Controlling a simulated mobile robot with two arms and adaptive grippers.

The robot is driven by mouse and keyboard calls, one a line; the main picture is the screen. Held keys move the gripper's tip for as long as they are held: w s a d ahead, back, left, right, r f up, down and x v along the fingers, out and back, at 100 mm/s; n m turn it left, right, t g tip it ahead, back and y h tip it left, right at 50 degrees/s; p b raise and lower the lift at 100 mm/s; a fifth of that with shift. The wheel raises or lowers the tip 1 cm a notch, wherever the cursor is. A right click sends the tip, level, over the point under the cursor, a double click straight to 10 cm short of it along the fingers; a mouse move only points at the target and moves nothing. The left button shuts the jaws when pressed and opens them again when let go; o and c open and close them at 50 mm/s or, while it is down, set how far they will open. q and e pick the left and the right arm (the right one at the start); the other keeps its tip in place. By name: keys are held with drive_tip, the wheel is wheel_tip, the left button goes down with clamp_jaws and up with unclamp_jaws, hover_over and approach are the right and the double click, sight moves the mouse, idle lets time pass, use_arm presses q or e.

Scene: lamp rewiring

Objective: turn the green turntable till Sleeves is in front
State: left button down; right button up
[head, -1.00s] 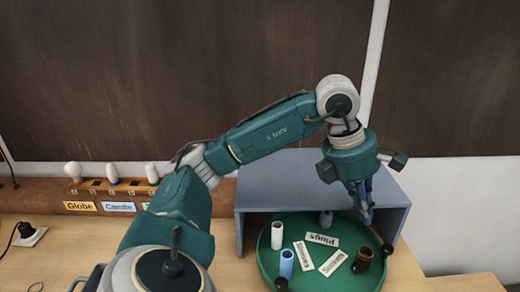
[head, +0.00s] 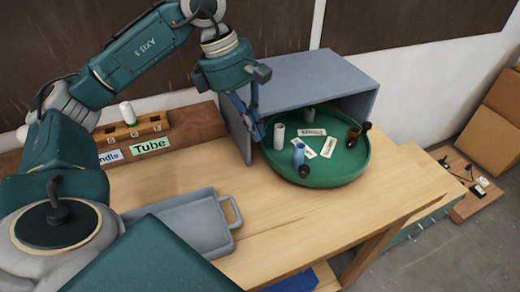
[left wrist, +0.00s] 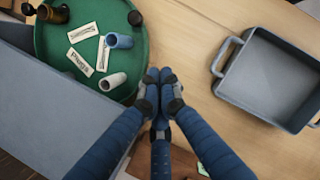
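The green turntable (head: 325,178) stands partly under a grey cover, and it also shows in the left wrist view (left wrist: 48,45). My right gripper is out of view.
The grey cover (head: 310,75) has a side wall left of the turntable, close to my left gripper. A grey tray with handles (head: 180,225) is at the left front. Bare table lies in front of the turntable.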

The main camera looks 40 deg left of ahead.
use_arm(q)
drive_tip(key=w+d+f+p, duration=0.3)
drive_tip(key=d+f, duration=0.4)
drive_tip(key=f, duration=0.3)
drive_tip(key=shift+w+p, duration=0.35)
drive_tip(key=shift+p, duration=0.05)
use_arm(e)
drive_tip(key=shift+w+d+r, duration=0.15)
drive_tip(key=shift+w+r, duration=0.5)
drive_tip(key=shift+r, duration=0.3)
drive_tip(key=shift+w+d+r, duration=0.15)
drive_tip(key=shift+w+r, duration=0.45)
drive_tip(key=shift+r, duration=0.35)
